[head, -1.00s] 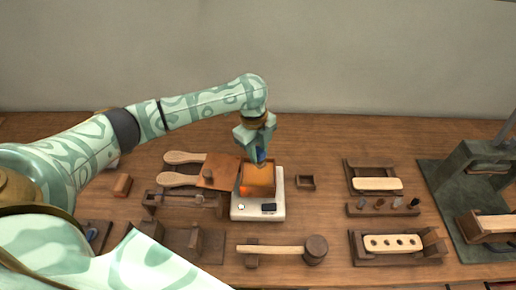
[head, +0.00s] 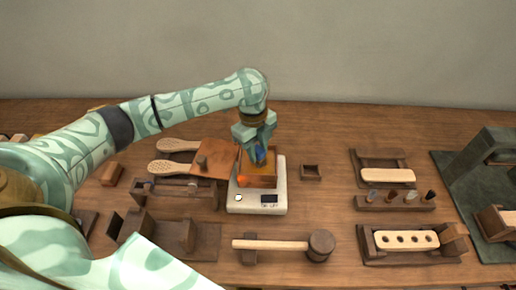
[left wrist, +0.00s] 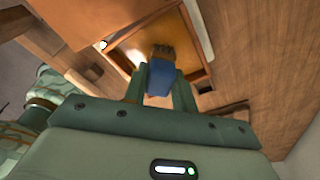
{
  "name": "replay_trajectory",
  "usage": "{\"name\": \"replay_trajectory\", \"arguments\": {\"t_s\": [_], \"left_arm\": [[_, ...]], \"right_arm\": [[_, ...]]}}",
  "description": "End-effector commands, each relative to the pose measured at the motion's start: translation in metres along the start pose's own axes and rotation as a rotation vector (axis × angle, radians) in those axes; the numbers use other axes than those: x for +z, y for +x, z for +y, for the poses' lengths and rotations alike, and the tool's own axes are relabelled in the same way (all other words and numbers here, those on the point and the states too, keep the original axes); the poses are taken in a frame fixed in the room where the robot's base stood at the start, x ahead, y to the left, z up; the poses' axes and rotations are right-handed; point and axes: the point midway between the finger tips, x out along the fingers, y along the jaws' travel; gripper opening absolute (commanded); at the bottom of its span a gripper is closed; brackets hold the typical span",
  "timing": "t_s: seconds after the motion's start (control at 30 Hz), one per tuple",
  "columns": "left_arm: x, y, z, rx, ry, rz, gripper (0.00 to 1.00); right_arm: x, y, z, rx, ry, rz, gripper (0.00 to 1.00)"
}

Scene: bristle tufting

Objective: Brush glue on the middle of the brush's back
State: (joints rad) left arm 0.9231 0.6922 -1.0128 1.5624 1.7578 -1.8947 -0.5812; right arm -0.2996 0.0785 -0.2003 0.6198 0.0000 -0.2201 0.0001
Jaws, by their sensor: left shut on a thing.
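My left gripper (head: 256,146) is shut on a blue-handled glue brush (head: 259,156). In the left wrist view the blue brush (left wrist: 161,77) points away from the jaws, with its brown bristles over an orange-brown open tray (left wrist: 133,47). In the head view the tray (head: 262,180) sits on a white scale (head: 277,203); I cannot tell whether the bristles touch its floor. A pale block with several holes (head: 388,241) lies in a wooden holder at the right. A plain pale block (head: 388,175) lies behind it. Two pale paddle-shaped brush bodies (head: 172,167) lie at the left. My right gripper is not in view.
A mallet (head: 275,245) lies in front of the scale. A small empty box (head: 311,172) stands right of it. A rack with several small tufts (head: 395,201) stands between the pale blocks. A dark press (head: 490,170) stands at far right. Bare tabletop shows behind the scale.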

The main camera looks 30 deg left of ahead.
Motion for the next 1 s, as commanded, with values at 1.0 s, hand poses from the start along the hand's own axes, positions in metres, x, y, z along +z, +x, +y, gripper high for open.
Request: {"name": "replay_trajectory", "arguments": {"t_s": [1.0], "left_arm": [[0.0005,0.0062,0.0001,0.001,0.0,0.001,0.09]], "right_arm": [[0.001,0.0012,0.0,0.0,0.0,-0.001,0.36]]}}
